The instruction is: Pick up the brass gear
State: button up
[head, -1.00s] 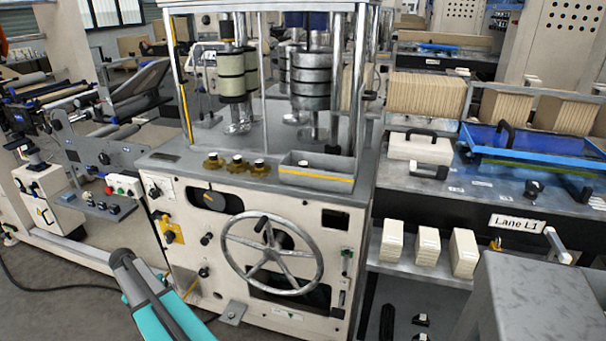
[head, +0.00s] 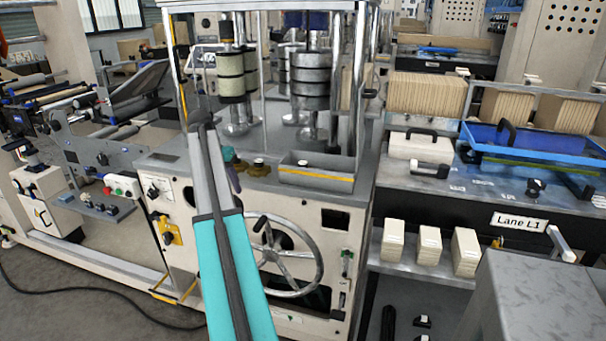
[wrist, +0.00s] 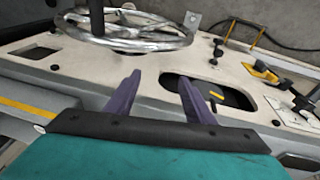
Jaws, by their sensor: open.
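Small brass gears stand on the grey top of the cream machine (head: 330,225). One brass gear (head: 259,167) shows plainly in the head view, and another (head: 238,166) is partly covered by my arm. A third gear's earlier spot is hidden behind my arm. My gripper shows as a small purple piece (head: 229,155) beside the gears, mostly hidden by my arm. In the wrist view its two purple fingers (wrist: 160,78) are apart with nothing between them. No gear shows in that view.
The grey tray (head: 316,179) with a yellow stripe sits right of the gears. Upright posts and rollers (head: 310,80) stand behind them. A spoked handwheel (head: 262,240) sticks out from the front panel, and shows in the wrist view (wrist: 130,40).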

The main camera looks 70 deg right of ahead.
jog(key=s+d+r+m+h, duration=0.1)
jog(key=s+d+r+m, duration=0.1)
jog(key=s+d+r, duration=0.3)
jog(key=s+d+r+m+b, duration=0.1)
jog(key=s+d+r, duration=0.5)
jog(key=s+r, duration=0.6)
jog(key=s, duration=0.2)
jog(key=shift+s+d+r+m+h, duration=0.15)
jog(key=shift+s+r+m+h, duration=0.2)
jog(key=shift+r+m+h, duration=0.05)
send_over(302, 163)
jog(key=a, duration=0.2)
jog(key=shift+w+f+p, duration=0.15)
jog(key=shift+f, duration=1.85)
jog(key=shift+w+f+p, duration=0.1)
jog(key=shift+f+p, duration=0.05)
jog(key=shift+f, duration=1.85)
jog(key=shift+p+x, duration=0.5)
jog(key=shift+x, duration=2.1)
jog(key=shift+a, duration=0.15)
